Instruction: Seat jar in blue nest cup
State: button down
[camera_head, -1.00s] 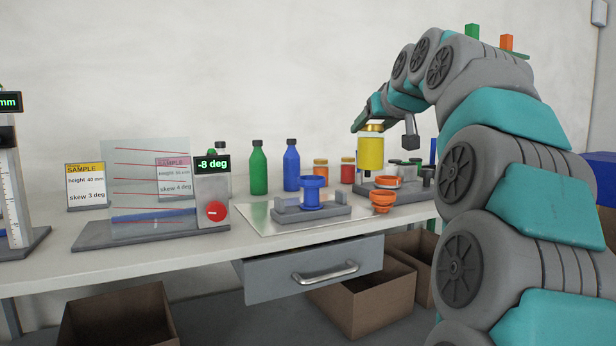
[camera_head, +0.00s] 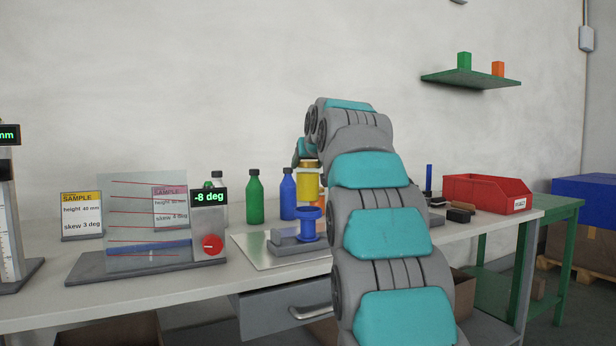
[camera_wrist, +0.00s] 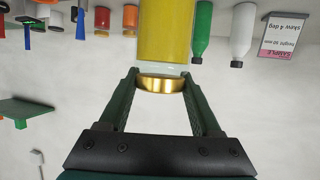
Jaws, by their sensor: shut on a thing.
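The yellow jar (camera_head: 308,186) with a gold lid hangs upright from my gripper. My gripper (camera_wrist: 160,84) is shut on the gold lid in the wrist view, where the picture is upside down and the jar's yellow body (camera_wrist: 164,30) points up. The blue nest cup (camera_head: 308,222) stands on a grey block on the metal plate. In the head view the jar's lower end shows just above the cup's rim. I cannot tell whether it is directly over the cup or behind it. The wrist view does not show the cup clearly. My arm hides my fingers in the head view.
Blue (camera_head: 288,192) and green (camera_head: 255,195) bottles stand close behind the cup. The angle gauge with its glass panel (camera_head: 147,215) is to the left. A red bin (camera_head: 485,194) is at the right end of the bench. My arm hides the bench right of the cup.

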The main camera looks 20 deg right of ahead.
aim_at(310, 173)
jog(key=shift+f, duration=1.65)
jog(key=shift+c, duration=0.4)
grip_release()
jog(key=shift+f, duration=0.1)
jog(key=b+v, duration=0.1)
jog(key=v, duration=1.1)
